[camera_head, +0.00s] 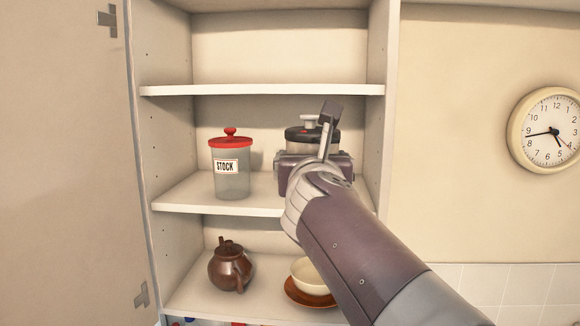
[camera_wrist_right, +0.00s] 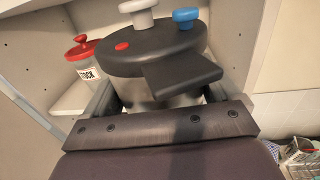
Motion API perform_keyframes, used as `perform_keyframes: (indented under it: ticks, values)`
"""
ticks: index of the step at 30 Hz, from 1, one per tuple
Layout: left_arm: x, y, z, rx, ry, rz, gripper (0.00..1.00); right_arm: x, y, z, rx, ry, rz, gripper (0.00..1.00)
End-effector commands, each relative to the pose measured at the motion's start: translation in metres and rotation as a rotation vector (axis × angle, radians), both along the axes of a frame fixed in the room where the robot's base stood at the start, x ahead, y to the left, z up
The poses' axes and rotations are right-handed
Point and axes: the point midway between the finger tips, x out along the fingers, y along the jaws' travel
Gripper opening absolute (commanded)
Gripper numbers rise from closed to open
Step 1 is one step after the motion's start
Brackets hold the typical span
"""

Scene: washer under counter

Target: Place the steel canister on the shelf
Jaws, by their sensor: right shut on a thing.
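The steel canister, a steel pot with a black lid (camera_head: 298,134), is at the right side of the cupboard, level with the space above the middle shelf (camera_head: 205,194). In the right wrist view its lid (camera_wrist_right: 145,52) carries a grey knob, a blue knob, a red button and a black handle. My right gripper (camera_head: 314,160) is shut on its body, with a finger on each side. The arm hides the canister's base, so I cannot tell whether it touches the shelf. My left gripper is not in view.
A red-lidded STOCK jar (camera_head: 231,168) stands on the middle shelf, left of the canister. An upper shelf (camera_head: 262,90) is above. A brown teapot (camera_head: 231,268) and a bowl (camera_head: 306,270) on a saucer are below. The cupboard's right wall (camera_head: 378,130) is close to the gripper.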

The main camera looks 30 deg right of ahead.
Motion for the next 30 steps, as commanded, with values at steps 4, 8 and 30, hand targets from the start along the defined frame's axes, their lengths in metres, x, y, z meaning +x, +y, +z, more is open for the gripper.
perform_keyframes:
  ticks: [4, 8, 30]
  values:
    - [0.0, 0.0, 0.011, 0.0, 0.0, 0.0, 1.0, 0.029, -0.022, 0.004, -0.002, -0.001, -0.003, 0.21]
    - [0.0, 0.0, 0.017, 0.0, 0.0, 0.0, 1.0, 0.06, -0.044, 0.004, -0.002, 0.0, -0.002, 0.21]
    - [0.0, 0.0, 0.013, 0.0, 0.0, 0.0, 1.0, 0.121, -0.087, -0.029, -0.003, -0.004, -0.001, 0.21]
